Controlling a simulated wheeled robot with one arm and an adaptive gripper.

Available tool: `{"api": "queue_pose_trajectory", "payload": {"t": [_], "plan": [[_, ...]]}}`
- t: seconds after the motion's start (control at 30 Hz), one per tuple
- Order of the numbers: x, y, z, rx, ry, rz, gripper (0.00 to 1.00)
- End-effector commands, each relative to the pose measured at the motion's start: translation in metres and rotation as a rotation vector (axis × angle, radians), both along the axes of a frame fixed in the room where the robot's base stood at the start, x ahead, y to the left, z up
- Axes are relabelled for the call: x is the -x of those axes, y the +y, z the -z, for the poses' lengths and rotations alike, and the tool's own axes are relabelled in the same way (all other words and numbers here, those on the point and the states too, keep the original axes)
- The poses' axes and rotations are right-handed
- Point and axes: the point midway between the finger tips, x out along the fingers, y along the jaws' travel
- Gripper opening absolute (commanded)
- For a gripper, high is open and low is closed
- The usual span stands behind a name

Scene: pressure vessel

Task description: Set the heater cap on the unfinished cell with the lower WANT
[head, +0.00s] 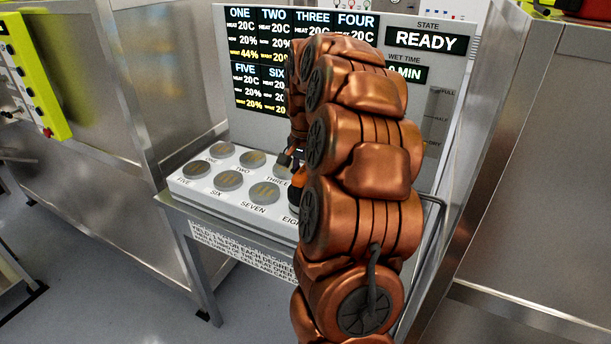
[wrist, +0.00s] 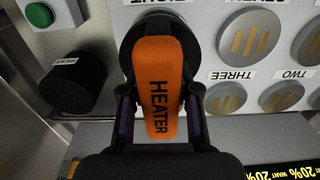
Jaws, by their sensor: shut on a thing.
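My gripper (wrist: 158,103) is shut on the orange heater cap (wrist: 160,75), marked HEATER, with a dark round base. The cap is over the EIGHT end of the near cell row; I cannot tell whether it touches. In the head view my arm hides most of it, with some orange (head: 295,195) showing. Cells ONE (head: 221,150), TWO (head: 252,159), FIVE (head: 195,169), SIX (head: 229,180) and SEVEN (head: 263,193) show uncapped. The display (head: 262,60) reads ONE now 20%, WANT 44%, and FIVE now 20%, WANT 20%. My arm hides the lower readings of THREE, FOUR, SEVEN and EIGHT.
A black round post (wrist: 72,82) labelled REST and a green button (wrist: 39,15) lie left in the wrist view. The state panel (head: 428,40) says READY, and the wet time panel (head: 405,73) shows 0 MIN. Steel walls flank the bench.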

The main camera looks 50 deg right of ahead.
Motion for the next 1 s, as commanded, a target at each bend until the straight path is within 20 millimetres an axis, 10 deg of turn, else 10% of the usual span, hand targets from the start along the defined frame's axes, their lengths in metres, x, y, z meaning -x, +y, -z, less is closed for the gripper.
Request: {"api": "queue_pose_trajectory", "payload": {"t": [0.33,0.37,0.6,1.0], "plan": [[-0.0002,-0.0002,0.0034,0.002,-0.002,0.0,0.0],[-0.0002,-0.0001,0.0027,0.002,-0.001,0.0,0.33],[-0.0002,0.0001,0.0023,0.001,0.0,0.0,0.56],[-0.0002,0.0001,-0.0025,0.001,0.0,0.0,0.56]]}}
